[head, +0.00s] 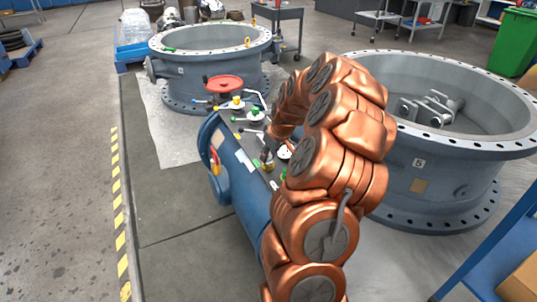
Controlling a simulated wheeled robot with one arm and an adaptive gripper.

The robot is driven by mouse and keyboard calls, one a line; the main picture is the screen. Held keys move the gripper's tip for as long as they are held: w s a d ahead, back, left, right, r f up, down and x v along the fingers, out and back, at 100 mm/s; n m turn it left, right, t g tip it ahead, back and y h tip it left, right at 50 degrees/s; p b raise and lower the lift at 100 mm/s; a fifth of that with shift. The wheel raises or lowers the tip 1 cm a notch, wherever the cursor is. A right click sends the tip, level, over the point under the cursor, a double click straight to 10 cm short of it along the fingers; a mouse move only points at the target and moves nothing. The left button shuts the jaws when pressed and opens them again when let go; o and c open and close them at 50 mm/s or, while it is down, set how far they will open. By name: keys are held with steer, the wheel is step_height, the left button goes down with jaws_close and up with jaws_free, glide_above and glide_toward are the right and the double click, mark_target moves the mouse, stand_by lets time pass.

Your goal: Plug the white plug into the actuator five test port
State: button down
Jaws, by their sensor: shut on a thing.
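My gripper (268,154) is at the end of my copper-coloured arm, low over the top panel of a blue actuator (236,163). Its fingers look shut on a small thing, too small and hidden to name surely. I cannot make out the white plug for certain. Small coloured fittings stand along the panel, and a white round part (285,152) is just right of my gripper. I cannot tell which fitting is the test port. The large grey valve (420,190) at the right carries a label with a 5.
A red handwheel (225,84) stands at the actuator's far end. Another large grey flanged valve (205,72) is behind it. A blue bench (495,245) edges in at the lower right. The floor left of the yellow-black stripe (119,200) is clear.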

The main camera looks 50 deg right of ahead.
steer(key=shift+f, duration=0.4)
stand_by(0.7)
steer(key=c, duration=0.9)
jaws_free()
steer(key=shift+o, duration=0.3)
steer(key=o, duration=0.5)
steer(key=shift+c, duration=0.2)
steer(key=shift+r, duration=0.2)
steer(key=shift+r+p, duration=0.85)
steer(key=shift+r, duration=2.75)
